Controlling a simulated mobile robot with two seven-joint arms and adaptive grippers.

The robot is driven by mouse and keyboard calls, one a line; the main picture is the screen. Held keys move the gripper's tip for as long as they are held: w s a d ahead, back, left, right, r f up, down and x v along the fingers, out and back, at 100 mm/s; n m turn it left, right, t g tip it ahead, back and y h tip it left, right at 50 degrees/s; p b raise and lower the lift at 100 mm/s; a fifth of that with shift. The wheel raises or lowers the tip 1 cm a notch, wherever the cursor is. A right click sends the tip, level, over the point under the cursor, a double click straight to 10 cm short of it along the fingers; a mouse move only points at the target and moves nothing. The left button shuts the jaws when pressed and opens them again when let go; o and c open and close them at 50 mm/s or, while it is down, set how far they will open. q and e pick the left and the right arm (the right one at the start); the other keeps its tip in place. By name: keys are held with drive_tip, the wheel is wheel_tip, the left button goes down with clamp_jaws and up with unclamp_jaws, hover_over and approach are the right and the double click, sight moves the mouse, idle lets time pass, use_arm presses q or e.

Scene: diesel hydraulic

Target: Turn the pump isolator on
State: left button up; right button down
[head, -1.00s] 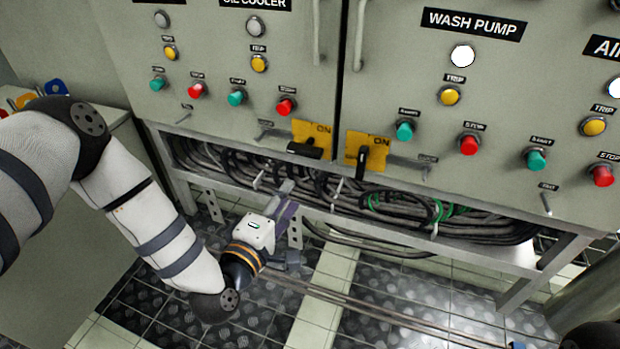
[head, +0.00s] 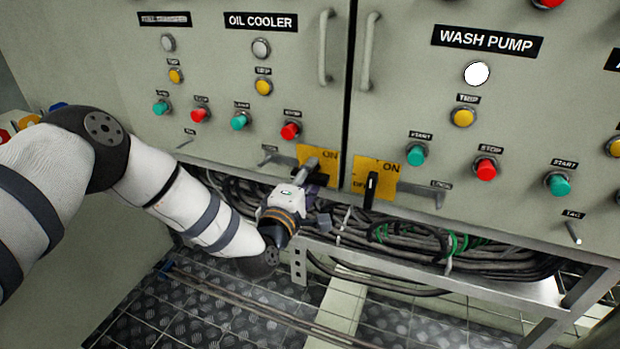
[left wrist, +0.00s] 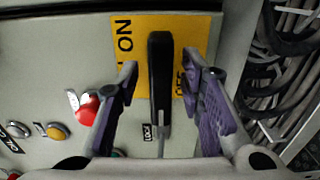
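A yellow ON/OFF isolator plate (head: 326,153) sits at the lower edge of the left panel. Its black handle (left wrist: 160,75) lies crosswise to the ON–OFF line in the left wrist view, with ON to its left and OFF to its right. My left gripper (head: 316,187) is at this plate; in the left wrist view its open fingers (left wrist: 161,85) stand on either side of the handle, with gaps showing. In the head view the gripper partly hides the handle. A second isolator plate (head: 388,172), under WASH PUMP, has an upright black handle (head: 371,190). My right gripper is not in view.
A red button (head: 290,131) is just above the left plate; it also shows in the left wrist view (left wrist: 88,109). Black cables (head: 415,235) fill the rack below the panels. A metal lever (head: 438,197) juts out right of the second plate.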

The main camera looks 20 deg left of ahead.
use_arm(q)
clamp_jaws()
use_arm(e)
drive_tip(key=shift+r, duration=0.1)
use_arm(q)
drive_tip(key=m+p, duration=0.1)
drive_tip(key=m, duration=0.2)
drive_tip(key=shift+r+p, duration=0.1)
drive_tip(key=shift+p, duration=0.3)
drive_tip(key=m+p, duration=0.1)
drive_tip(key=m, duration=0.2)
drive_tip(key=shift+m+p, duration=0.35)
drive_tip(key=shift+m, duration=0.05)
drive_tip(key=m+p, duration=0.2)
drive_tip(key=m, duration=0.3)
drive_tip(key=m+p, duration=0.1)
drive_tip(key=m, duration=0.5)
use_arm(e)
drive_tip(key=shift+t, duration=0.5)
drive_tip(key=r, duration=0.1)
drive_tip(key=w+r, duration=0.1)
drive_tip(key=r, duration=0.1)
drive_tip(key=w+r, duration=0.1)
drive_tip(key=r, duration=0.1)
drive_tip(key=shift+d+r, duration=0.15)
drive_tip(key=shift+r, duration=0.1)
